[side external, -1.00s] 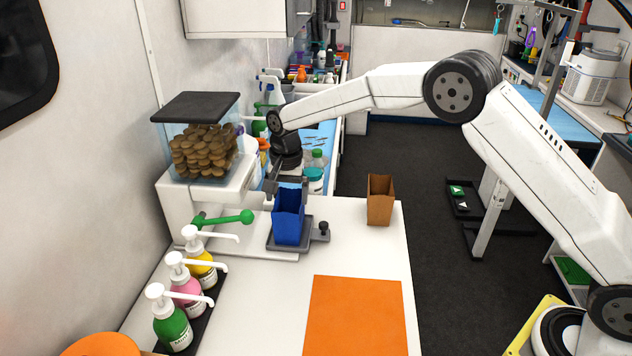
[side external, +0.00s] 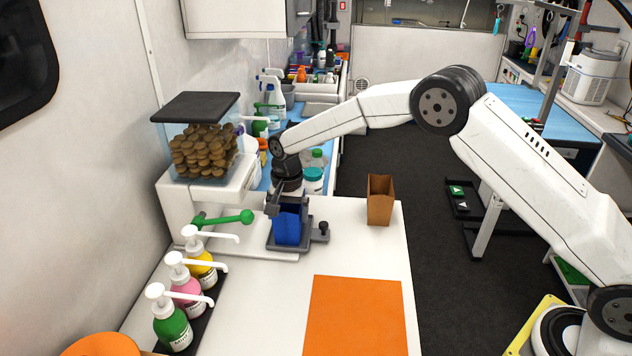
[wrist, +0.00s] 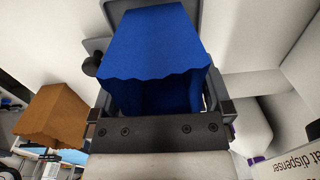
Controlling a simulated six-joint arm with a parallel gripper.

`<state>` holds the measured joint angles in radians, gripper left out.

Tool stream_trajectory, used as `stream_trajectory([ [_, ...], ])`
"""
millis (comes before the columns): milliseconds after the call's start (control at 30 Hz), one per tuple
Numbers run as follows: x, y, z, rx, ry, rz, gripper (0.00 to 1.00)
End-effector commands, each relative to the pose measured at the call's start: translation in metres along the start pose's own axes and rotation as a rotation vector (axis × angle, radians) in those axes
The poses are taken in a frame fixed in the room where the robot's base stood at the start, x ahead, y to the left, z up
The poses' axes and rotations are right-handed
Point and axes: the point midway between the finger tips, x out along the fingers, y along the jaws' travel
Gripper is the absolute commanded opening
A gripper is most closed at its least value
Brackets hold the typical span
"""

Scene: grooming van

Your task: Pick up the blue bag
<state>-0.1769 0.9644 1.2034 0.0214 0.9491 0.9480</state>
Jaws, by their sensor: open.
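The blue bag (side external: 287,229) stands upright and open-topped on a small dark grey stand (side external: 311,242) in front of the treat dispenser. My gripper (side external: 287,204) is open and lowered over the bag's top, and its parts hide the upper rim. In the wrist view the blue bag (wrist: 158,50) lies between the two dark fingers, one at each side. I cannot tell whether the fingers touch the bag.
A brown bag (side external: 380,201) stands to the right. A dispenser full of brown treats (side external: 204,150) with a green lever (side external: 230,217) is at left. Several pump bottles (side external: 187,285) stand at the front left. An orange mat (side external: 355,315) lies on the white counter.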

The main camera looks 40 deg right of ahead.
Motion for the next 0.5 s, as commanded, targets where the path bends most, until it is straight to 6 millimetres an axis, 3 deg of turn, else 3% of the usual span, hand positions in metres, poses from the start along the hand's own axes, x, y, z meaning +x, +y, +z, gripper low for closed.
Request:
stream_trajectory([
  [267,-0.0004,0.0000,-0.0001,0.000,0.000,0.000,0.97],
  [500,-0.0006,-0.0001,-0.0001,0.000,0.000,0.000,0.23],
])
